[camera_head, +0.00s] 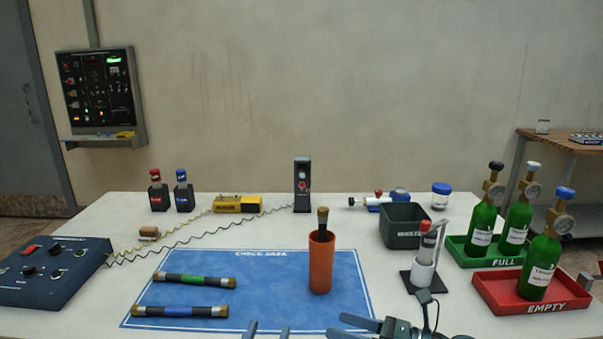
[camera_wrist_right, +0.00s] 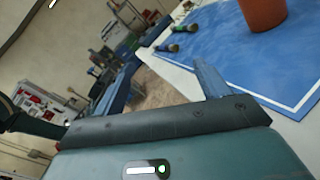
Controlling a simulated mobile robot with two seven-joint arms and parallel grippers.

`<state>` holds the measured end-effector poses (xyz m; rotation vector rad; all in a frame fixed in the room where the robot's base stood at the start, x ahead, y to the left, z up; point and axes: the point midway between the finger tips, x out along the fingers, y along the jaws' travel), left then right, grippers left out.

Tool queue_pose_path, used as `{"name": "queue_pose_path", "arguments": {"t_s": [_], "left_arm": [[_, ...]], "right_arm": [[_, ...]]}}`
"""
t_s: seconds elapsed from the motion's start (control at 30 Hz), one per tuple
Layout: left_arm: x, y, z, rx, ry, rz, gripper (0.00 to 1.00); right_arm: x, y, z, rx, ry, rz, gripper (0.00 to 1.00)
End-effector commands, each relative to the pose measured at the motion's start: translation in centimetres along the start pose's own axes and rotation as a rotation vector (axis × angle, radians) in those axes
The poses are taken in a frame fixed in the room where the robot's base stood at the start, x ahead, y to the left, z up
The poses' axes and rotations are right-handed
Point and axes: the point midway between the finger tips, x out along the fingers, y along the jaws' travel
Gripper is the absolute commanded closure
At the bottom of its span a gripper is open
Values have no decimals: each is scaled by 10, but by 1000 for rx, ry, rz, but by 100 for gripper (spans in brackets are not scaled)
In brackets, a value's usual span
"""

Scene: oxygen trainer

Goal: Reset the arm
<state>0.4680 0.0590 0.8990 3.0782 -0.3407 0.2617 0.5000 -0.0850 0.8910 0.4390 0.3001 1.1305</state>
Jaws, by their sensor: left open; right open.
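My left gripper (camera_head: 268,328) shows only as two separate fingertips at the bottom edge of the head view. It is open and empty, just in front of the blue check-area mat (camera_head: 260,270). My right gripper (camera_head: 340,325) is at the bottom of the head view, at the mat's front right, with its fingers pointing left. It is open and empty, and its spread fingers also show in the right wrist view (camera_wrist_right: 160,85). The rest of my arms is mostly below the picture.
A control box (camera_head: 50,270) sits left.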

Motion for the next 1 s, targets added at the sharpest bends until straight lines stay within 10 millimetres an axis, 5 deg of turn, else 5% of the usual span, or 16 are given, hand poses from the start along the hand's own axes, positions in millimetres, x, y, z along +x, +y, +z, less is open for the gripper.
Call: {"name": "queue_pose_path", "arguments": {"t_s": [0.27, 0.4, 0.6, 0.8, 1.0], "left_arm": [[-57, -31, 44, 11, -358, -54, 58], [-105, -41, 64, 9, -550, -32, 58], [-166, -46, 73, -4, -719, 27, 58], [-192, -48, 74, -10, -771, 60, 58], [-194, -48, 74, -11, -774, 62, 58]], "right_arm": [[-17, 30, -7, 958, -458, -107, 26], [-54, 33, -44, 1590, -754, -210, 26], [-107, 61, -119, 2301, -1137, -360, 26], [-129, 86, -159, 2605, -1336, -437, 26], [-131, 88, -162, 2624, -1348, -442, 26]]}}
